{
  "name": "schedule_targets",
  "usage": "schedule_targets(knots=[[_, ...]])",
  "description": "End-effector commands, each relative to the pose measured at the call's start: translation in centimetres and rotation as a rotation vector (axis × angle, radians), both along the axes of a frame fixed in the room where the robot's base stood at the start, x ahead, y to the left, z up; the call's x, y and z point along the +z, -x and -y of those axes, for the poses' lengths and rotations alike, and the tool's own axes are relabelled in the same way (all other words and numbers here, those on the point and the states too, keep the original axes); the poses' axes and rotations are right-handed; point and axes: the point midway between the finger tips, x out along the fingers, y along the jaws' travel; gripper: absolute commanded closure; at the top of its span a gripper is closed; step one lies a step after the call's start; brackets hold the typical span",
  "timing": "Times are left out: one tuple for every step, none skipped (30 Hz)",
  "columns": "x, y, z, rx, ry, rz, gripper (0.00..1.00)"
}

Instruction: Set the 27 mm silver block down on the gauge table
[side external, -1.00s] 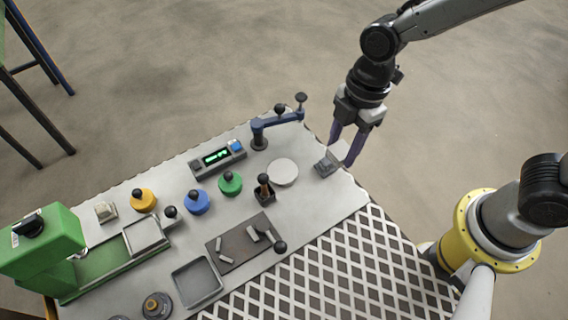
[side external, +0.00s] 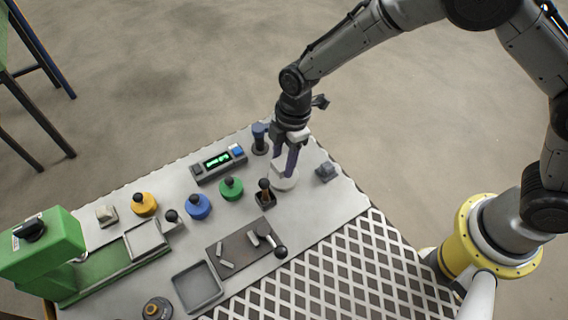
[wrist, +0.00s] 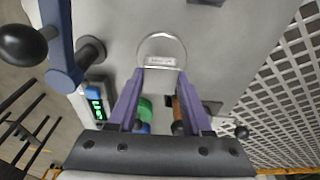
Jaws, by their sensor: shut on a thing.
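My gripper (side external: 284,165) points down over the round pale gauge table (side external: 289,184), with its purple fingers close together. In the wrist view my gripper (wrist: 161,72) has its fingertips at the near edge of the round gauge table (wrist: 161,43). A small light silver block (wrist: 161,61) sits between the fingertips, seen over the disc. In the side view the block is mostly lost among the fingers and the pale disc. I cannot tell whether its underside touches the disc.
A blue clamp arm on a post (wrist: 62,65) stands close by on the left in the wrist view. A display box (side external: 218,161), green knob (side external: 231,188), dark box with a handle (side external: 265,198) and small grey holder (side external: 326,172) surround the disc.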

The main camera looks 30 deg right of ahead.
Motion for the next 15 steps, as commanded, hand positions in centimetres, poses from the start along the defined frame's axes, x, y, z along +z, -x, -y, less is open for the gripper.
schedule_targets(knots=[[-0.9,0.2,0.1,0.000,0.002,-0.005,1.00],[-1.3,0.1,0.1,0.000,0.002,-0.004,1.00],[-1.8,0.1,0.1,0.001,0.002,-0.004,1.00],[-2.0,0.1,0.1,0.001,0.002,-0.004,1.00],[-2.1,0.1,0.0,0.001,0.001,-0.002,1.00],[-2.2,0.1,0.0,0.001,0.000,-0.001,1.00],[-2.1,0.0,0.0,0.001,0.000,0.000,1.00],[-2.1,0.0,0.0,0.001,0.000,0.000,1.00],[-2.1,0.0,0.0,0.001,0.000,0.000,1.00],[-2.1,0.0,0.0,0.001,0.000,0.000,1.00],[-2.1,0.1,0.0,0.001,0.000,0.000,1.00],[-2.1,0.1,0.0,0.001,0.000,-0.001,1.00],[-2.2,0.1,0.0,0.001,0.000,-0.001,1.00],[-2.3,0.1,0.0,0.000,0.000,-0.001,1.00],[-2.4,0.1,0.0,0.000,0.000,-0.001,1.00]])
